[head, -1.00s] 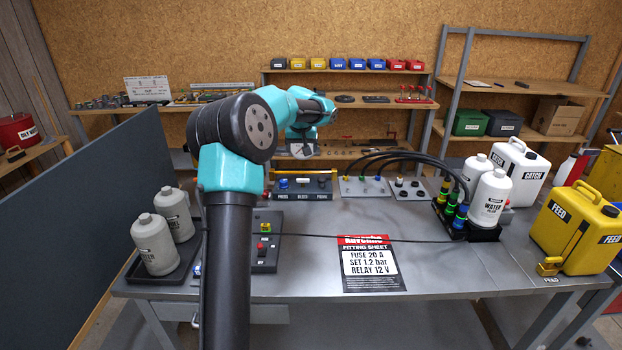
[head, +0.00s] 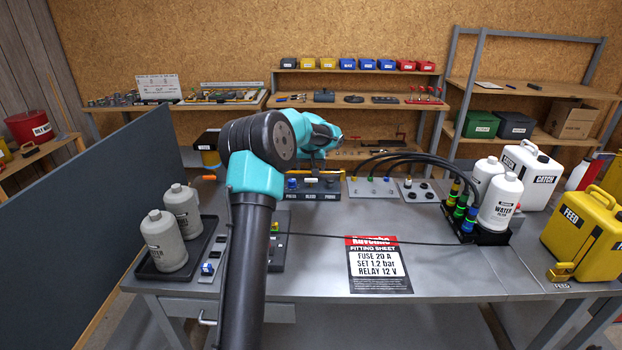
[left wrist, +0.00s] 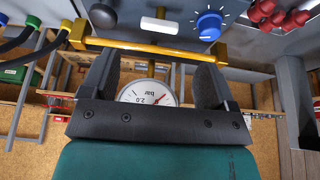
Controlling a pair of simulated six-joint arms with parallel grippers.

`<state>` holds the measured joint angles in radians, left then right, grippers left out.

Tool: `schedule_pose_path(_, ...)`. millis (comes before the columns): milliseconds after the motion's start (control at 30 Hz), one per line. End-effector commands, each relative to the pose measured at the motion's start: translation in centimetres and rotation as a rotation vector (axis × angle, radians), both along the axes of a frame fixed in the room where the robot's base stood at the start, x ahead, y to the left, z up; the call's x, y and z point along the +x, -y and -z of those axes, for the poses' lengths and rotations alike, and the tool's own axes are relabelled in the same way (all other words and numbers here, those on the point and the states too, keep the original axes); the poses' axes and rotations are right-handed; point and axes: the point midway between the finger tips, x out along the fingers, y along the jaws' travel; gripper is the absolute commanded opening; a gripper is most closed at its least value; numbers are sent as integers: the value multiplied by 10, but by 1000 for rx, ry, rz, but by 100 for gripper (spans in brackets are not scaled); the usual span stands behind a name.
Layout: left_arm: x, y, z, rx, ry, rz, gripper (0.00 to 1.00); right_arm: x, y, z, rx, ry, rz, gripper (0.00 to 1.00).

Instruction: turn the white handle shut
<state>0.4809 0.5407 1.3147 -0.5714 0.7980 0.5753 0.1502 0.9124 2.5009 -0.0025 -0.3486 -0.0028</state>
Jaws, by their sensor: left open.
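The white handle (left wrist: 159,26) shows in the left wrist view on the dark control panel, beside a blue knob (left wrist: 209,24). My left gripper (left wrist: 157,62) is open and empty. My right gripper is not in view.
A yellow bar (left wrist: 140,47) crosses in front of the panel close to my left fingertips. A round pressure gauge (left wrist: 147,92) shows between the fingers. Grey bottles (head: 164,240) stand in a tray at left.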

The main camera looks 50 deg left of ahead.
Motion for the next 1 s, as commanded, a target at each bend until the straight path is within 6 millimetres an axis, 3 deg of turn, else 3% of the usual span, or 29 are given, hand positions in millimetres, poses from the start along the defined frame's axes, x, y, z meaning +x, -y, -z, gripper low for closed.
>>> schedule_pose_path(400,18,-18,61,0,0,0,81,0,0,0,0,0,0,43)
schedule_pose_path(867,21,-22,72,0,1,1,81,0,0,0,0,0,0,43)
schedule_pose_path(1000,21,-22,72,1,0,1,67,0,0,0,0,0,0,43)
